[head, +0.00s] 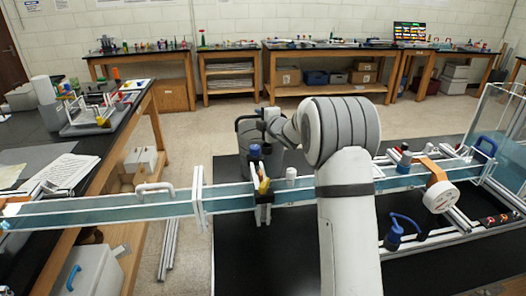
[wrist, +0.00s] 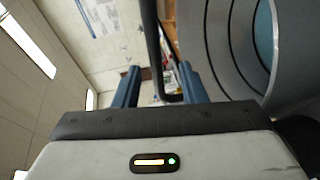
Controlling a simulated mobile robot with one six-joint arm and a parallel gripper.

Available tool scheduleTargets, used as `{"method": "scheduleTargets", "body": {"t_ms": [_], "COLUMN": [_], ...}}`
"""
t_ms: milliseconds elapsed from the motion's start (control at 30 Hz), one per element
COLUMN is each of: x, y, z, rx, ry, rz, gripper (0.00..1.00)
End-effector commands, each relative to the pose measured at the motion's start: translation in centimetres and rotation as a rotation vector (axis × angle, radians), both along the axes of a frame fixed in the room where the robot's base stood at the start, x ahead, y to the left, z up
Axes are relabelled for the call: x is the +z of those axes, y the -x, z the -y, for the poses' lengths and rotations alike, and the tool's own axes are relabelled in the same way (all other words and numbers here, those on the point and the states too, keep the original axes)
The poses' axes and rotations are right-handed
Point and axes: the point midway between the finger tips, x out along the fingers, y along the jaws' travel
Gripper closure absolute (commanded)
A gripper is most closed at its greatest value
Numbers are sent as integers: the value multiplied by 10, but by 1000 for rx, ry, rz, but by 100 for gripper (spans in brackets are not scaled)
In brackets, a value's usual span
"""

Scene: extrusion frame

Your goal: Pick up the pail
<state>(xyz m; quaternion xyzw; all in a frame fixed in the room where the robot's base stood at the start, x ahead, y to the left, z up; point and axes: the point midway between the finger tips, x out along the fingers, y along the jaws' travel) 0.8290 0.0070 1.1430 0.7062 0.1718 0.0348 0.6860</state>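The pail (head: 273,160) is a grey round container standing behind the blue-grey beam in the head view, partly covered by my arm and the beam's fittings. Its curved grey wall with dark bands (wrist: 220,45) fills the right of the wrist view. A dark bar, which looks like its handle (wrist: 151,35), runs down between the two blue fingers of my gripper (wrist: 158,72). The fingers are apart, with visible gaps beside the bar, so my gripper is open. Whether either finger touches the bar is unclear. In the head view the fingertips are hard to make out.
The extrusion beam (head: 100,208) crosses in front of the pail, with clamps and a white handle on it. A cluttered workbench (head: 130,115) stands at the left. More benches (head: 365,90) line the back wall. The floor (head: 225,125) behind the pail is open.

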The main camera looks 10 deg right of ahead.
Motion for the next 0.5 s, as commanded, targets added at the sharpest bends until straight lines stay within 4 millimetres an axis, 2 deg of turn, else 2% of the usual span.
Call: {"method": "scheduleTargets", "body": {"t_ms": [300, 500], "x": [-3, -7], "y": [-37, -48], "z": [-10, -13], "rx": [0, 0], "ry": [1, 0], "rz": [-2, -1], "gripper": [62, 62]}}
